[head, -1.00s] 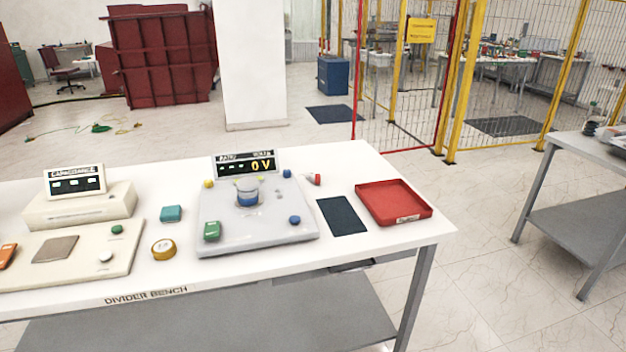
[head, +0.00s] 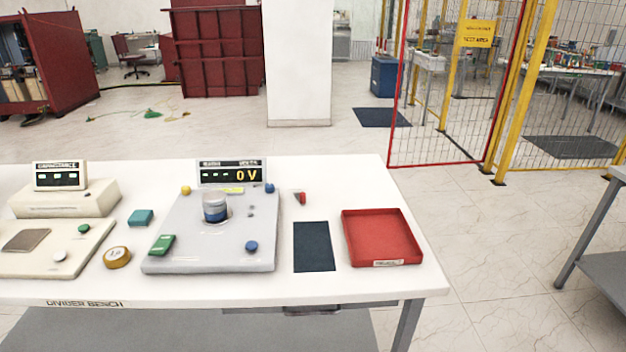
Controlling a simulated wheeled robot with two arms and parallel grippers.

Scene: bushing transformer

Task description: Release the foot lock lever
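I cannot make out anything that is clearly a foot lock lever. A small red piece with a grey part (head: 301,198) lies on the white bench (head: 345,188), right of the grey ratio unit (head: 210,262); I cannot tell what it is. The ratio unit's display (head: 231,173) reads 0 V. A clear and blue round part (head: 214,208) stands upright on it. Neither of my grippers shows in the head view.
The bench also holds a red tray (head: 384,264), a dark mat (head: 314,246), a yellow tape roll (head: 117,257), a teal block (head: 141,217) and a capacitance meter (head: 65,198). Behind stand a white pillar (head: 299,60) and a yellow-posted fence (head: 525,90).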

